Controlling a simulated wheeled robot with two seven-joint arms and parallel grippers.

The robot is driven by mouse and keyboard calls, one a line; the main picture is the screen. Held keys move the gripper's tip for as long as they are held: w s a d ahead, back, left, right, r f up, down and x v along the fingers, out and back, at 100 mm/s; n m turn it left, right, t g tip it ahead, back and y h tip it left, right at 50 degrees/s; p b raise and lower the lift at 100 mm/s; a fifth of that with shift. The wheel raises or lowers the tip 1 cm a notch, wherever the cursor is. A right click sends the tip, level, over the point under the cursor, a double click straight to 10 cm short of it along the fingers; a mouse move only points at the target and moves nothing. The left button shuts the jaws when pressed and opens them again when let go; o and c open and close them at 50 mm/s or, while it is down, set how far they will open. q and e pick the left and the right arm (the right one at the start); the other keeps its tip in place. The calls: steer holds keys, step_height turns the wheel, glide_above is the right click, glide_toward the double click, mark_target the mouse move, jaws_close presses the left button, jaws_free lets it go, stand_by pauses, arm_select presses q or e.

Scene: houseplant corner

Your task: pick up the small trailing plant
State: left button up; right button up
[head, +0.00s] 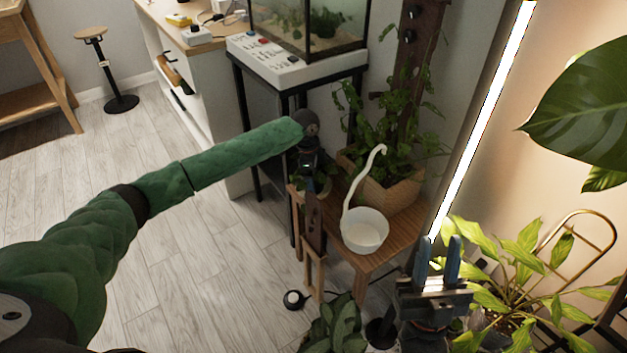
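A small plant with dark green leaves (324,182) sits at the left end of a wooden bench (393,248). It is partly covered by my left gripper, and its pot is not clearly visible. My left gripper (309,170) points down right at this plant; its fingertips are too dark and small to tell whether they are open or touching it. My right gripper (438,259) is at the lower right, its two blue fingers pointing up and apart, with nothing between them.
A white watering can (364,231) with a tall curved spout stands on the bench. Behind it is a larger plant in a tan faceted pot (388,193). A fish tank (318,25) is on a black stand.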

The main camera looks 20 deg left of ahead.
arm_select(q)
steer(key=c, duration=0.7)
